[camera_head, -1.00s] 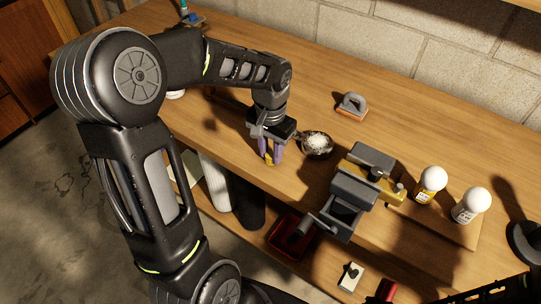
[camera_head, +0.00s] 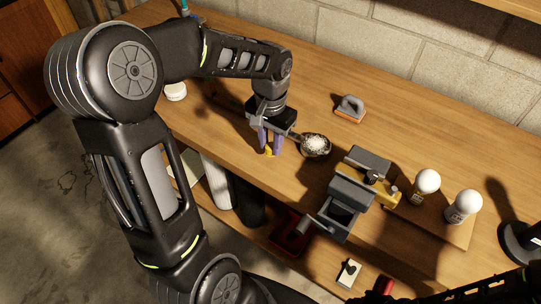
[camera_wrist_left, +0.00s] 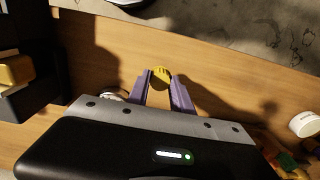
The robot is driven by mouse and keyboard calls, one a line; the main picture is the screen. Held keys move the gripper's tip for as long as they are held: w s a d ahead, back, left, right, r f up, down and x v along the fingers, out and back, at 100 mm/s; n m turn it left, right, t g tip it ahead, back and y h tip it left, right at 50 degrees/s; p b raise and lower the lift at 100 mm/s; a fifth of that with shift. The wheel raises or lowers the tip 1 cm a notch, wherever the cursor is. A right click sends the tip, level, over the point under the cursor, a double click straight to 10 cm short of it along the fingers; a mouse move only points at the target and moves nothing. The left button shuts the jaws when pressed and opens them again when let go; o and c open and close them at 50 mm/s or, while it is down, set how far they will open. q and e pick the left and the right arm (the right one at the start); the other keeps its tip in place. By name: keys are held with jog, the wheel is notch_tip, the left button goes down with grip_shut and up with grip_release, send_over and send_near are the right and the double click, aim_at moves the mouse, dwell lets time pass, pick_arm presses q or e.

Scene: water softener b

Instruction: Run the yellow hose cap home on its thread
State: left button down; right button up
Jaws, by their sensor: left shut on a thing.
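My left gripper (camera_head: 270,147) is shut on the small yellow hose cap (camera_head: 268,152), near the front edge of the bench. In the left wrist view the round ribbed cap (camera_wrist_left: 161,77) sits between the tips of the purple fingers. A yellow fitting (camera_head: 382,191) lies across the grey vise (camera_head: 352,188), to the right of my gripper and apart from it. Its thread is too small to make out. Part of the yellow fitting also shows at the left of the left wrist view (camera_wrist_left: 15,70). My right gripper is not in view.
A dark scoop of white grains (camera_head: 316,145) lies close to the right of my gripper. Two white-topped bottles (camera_head: 424,187) stand right of the vise. An orange-based grey block (camera_head: 349,109) lies behind. A red bin (camera_head: 287,238) is below the bench edge.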

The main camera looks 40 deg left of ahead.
pick_arm(q)
jog(key=w+d, duration=0.3)
jog(key=d, duration=0.1)
jog(key=w+d, duration=0.7)
jog(key=d, duration=0.1)
jog(key=shift+w+d, duration=0.25)
jog(key=shift+s, duration=0.1)
